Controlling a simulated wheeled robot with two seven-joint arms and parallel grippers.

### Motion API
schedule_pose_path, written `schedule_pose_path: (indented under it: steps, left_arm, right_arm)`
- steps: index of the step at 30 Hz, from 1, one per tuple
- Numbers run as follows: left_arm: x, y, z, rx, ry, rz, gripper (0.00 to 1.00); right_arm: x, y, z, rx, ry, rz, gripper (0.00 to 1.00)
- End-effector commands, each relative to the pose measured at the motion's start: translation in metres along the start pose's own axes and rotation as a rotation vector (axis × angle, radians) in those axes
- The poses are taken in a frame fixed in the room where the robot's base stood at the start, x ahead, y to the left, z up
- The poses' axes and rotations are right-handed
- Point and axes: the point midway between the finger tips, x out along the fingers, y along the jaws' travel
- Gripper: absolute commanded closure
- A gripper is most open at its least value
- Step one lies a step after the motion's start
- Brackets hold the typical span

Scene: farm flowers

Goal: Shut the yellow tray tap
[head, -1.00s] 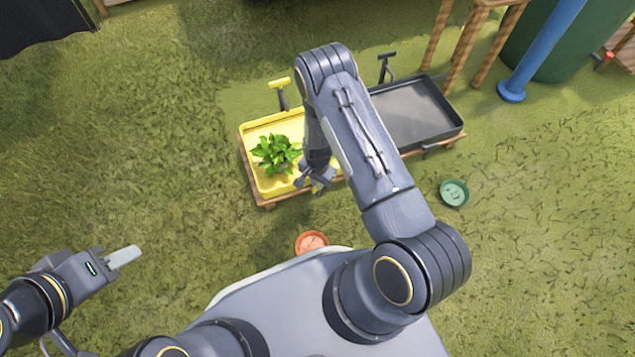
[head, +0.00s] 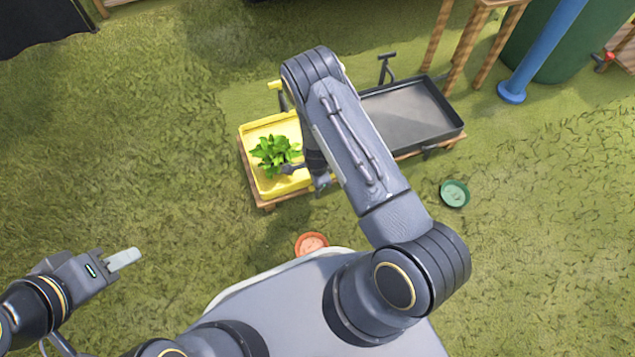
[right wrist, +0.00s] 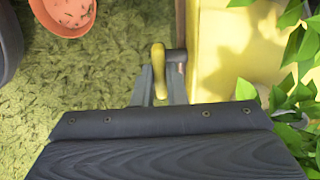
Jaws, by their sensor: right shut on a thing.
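The yellow tray (head: 246,150) stands on a low wooden frame with a leafy green plant (head: 274,155) in it. In the right wrist view the tray's yellow wall (right wrist: 205,50) is at the right, and the yellow tap handle (right wrist: 158,70) sticks out beside it from a dark fitting. My right gripper (right wrist: 160,88) is shut on this handle, with its fingers on both sides of it. In the head view my right arm hides most of this gripper and the tap at the tray's near right corner. My left gripper (head: 124,259) is far from the tray, over the grass; its finger gap cannot be made out.
A dark grey tray (head: 410,115) stands right of the yellow one, with its own tap. An orange pot (head: 311,243) and a green pot (head: 454,193) are on the grass. A blue post (head: 540,50) and wooden legs stand at the back right. The left grass is clear.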

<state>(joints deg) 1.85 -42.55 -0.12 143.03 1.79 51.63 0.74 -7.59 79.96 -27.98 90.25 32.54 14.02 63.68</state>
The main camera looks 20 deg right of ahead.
Motion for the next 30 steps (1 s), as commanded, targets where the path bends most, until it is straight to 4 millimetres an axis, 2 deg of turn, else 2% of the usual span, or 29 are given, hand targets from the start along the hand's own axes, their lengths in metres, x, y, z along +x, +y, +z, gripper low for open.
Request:
schedule_pose_path:
  steps: [14, 15, 20, 27, 30]
  left_arm:
    - [-0.0001, 0.0, -0.0001, 0.0, 0.0, 0.0, 0.64]
    - [-0.0001, 0.0, 0.0, 0.0, 0.0, 0.0, 0.64]
    - [-0.0001, 0.0, 0.0, 0.0, 0.0, 0.0, 0.64]
    - [-0.0002, 0.0001, -0.0001, 0.0, 0.0, 0.0, 0.64]
    - [-0.0033, 0.0015, -0.0017, 0.0, 0.0, 0.0, 0.64]
  right_arm:
    - [-0.0005, -0.0007, -0.0004, 0.017, 0.001, -0.002, 1.0]
    - [-0.0005, -0.0007, -0.0004, 0.017, 0.001, -0.002, 0.86]
    - [-0.0003, -0.0005, -0.0004, 0.015, 0.001, -0.001, 0.66]
    - [-0.0005, -0.0002, -0.0002, 0.014, 0.0, -0.001, 0.66]
    - [-0.007, -0.0004, -0.0001, 0.013, 0.0, -0.001, 0.66]
